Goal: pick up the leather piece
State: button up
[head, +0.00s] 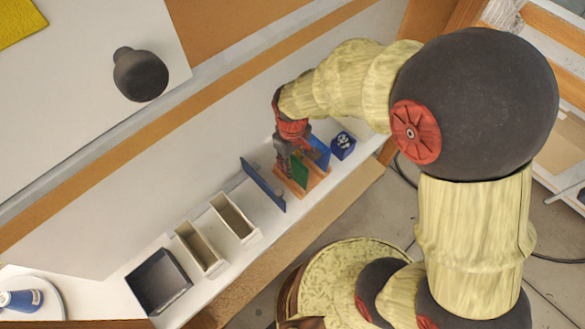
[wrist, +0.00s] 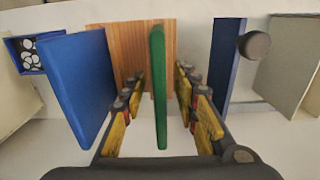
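A thin green piece (wrist: 159,90), which looks like the leather piece, stands upright on edge in a slatted wooden rack (wrist: 130,40). In the head view the green piece (head: 299,172) is partly hidden by my gripper (head: 286,165). A larger blue piece (wrist: 75,85) stands in the same rack to its left in the wrist view; it also shows in the head view (head: 318,152). My gripper (wrist: 157,85) is open around the green piece, one finger on each side. A gap shows on both sides, so neither finger touches it.
A blue box of eyelets (head: 343,145) is on the rack's other side. Two beige bins (head: 200,250) and a dark tray (head: 158,282) line the bench.

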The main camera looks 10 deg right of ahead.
jog(key=shift+f, duration=0.95)
jog(key=shift+c, duration=0.4)
grip_shut()
